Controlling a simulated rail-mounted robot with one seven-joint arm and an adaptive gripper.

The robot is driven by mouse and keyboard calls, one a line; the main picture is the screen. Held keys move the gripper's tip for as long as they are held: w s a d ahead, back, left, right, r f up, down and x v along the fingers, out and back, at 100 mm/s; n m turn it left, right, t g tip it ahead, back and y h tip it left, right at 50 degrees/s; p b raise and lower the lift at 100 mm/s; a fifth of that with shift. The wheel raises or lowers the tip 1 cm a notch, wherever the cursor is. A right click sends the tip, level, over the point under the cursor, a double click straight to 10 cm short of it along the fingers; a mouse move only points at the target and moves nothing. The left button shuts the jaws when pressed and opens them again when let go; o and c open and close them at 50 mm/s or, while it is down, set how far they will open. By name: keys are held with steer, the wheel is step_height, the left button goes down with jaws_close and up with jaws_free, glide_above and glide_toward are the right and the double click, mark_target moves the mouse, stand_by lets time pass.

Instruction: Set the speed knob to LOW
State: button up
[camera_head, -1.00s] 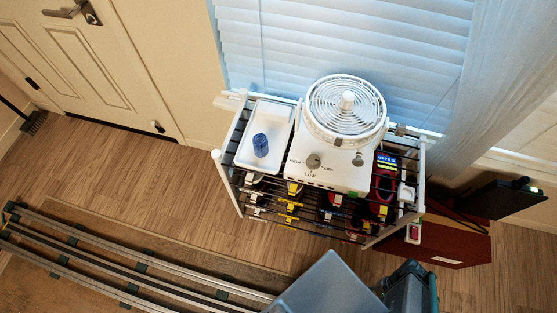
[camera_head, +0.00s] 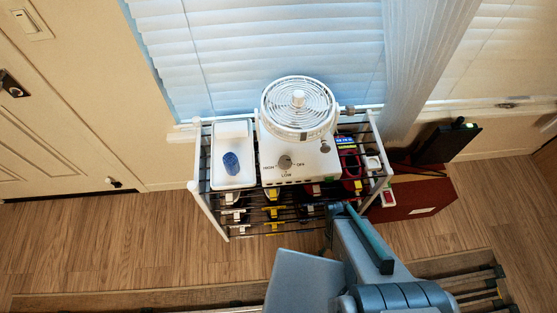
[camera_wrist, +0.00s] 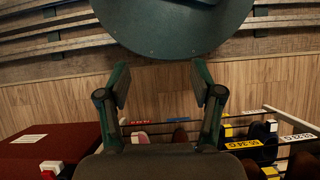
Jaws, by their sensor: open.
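The speed knob (camera_head: 285,162) is a grey round dial on the front of a white fan (camera_head: 298,105) on top of a rack. HIGH is printed to its left, OFF to its right and LOW below it. I cannot tell exactly where its pointer aims. My gripper (camera_wrist: 160,85) is open and empty in the wrist view, its two dark fingers spread over the floor. The knob is not in the wrist view. In the head view my arm rises from the bottom to the rack's front, below and right of the knob and apart from it.
Shoes fill the rack (camera_head: 208,208) below. A dark red box (camera_head: 425,195) stands on the floor at right. Window blinds are behind. The floor at left is clear.

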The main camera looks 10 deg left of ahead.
steer(key=w+a+r+n+t+h+p, duration=0.3)
steer(key=w+a+r+n+p, duration=0.15)
steer(key=a+r+n, duration=0.3)
steer(key=n+t+p, duration=0.7)
steer(key=n+t, duration=0.8)
steer(key=n, duration=0.6)
glide_toward(283, 162)
steer(key=shift+m+h, duration=0.25)
steer(key=shift+h, duration=0.05)
steer(key=p+x, duration=0.3)
steer(key=x, duration=0.7)
steer(key=shift+a+f, duration=0.1)
steer(key=shift+a, duration=0.1)
steer(key=c, duration=1.1)
steer(key=shift+c, duration=0.2)
